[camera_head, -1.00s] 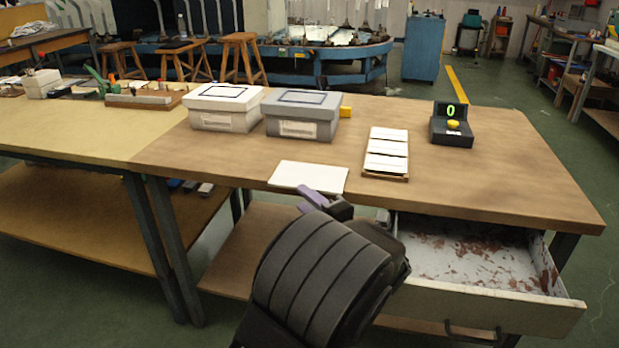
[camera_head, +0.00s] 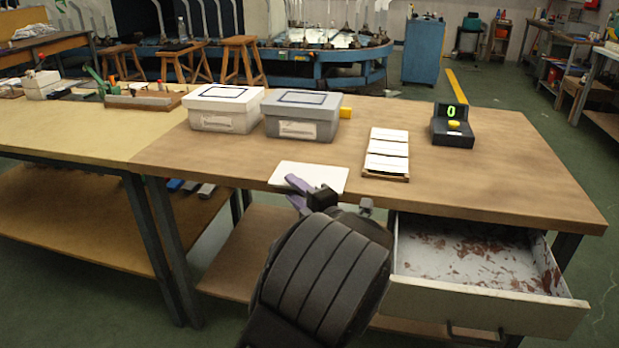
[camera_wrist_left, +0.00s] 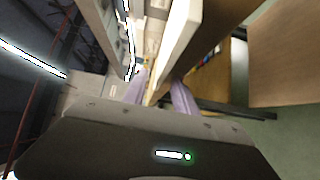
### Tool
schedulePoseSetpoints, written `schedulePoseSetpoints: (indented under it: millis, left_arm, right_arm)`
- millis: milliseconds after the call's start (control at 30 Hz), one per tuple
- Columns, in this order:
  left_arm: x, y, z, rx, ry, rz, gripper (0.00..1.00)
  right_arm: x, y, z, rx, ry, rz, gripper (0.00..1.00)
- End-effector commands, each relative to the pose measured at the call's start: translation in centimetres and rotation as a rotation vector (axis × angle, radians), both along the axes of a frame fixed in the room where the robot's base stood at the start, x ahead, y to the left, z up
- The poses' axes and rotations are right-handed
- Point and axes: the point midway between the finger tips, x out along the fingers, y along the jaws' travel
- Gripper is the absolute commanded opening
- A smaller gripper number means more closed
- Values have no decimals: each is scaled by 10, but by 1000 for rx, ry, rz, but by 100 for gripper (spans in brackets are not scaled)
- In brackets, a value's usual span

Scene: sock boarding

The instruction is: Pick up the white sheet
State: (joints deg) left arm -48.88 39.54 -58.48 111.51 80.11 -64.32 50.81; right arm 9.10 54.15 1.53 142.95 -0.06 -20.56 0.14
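The white sheet (camera_head: 322,171) lies flat at the front edge of the wooden table. My left gripper (camera_head: 298,190) is at that front edge, with its purple fingers overlapping the sheet's near side in the head view. In the left wrist view my left gripper (camera_wrist_left: 161,95) has its fingers apart, one on each side of a pale edge. I cannot tell there whether that edge is the sheet or the table, or whether the fingers touch it. My right gripper is not in view.
Two lidded boxes, one white (camera_head: 224,121) and one grey (camera_head: 289,128), stand behind the sheet. A stack of white cards (camera_head: 387,147) lies to its right, with a black counter device (camera_head: 452,132) farther right. An open drawer (camera_head: 487,309) juts out below the table front.

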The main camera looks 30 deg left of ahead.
Motion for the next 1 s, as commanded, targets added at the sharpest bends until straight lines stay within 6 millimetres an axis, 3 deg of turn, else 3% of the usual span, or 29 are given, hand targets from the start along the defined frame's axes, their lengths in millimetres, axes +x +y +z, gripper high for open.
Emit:
schedulePoseSetpoints:
  millis: [133, 533, 1000]
  left_arm:
    - [0, 0, 0, 0, 0, 0, 34]
    - [0, 0, 0, 0, 0, 0, 1]
    - [0, 0, 0, -1, 0, 0, 0]
  right_arm:
    - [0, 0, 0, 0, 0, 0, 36]
    - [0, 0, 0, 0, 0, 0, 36]
    - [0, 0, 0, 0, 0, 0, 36]
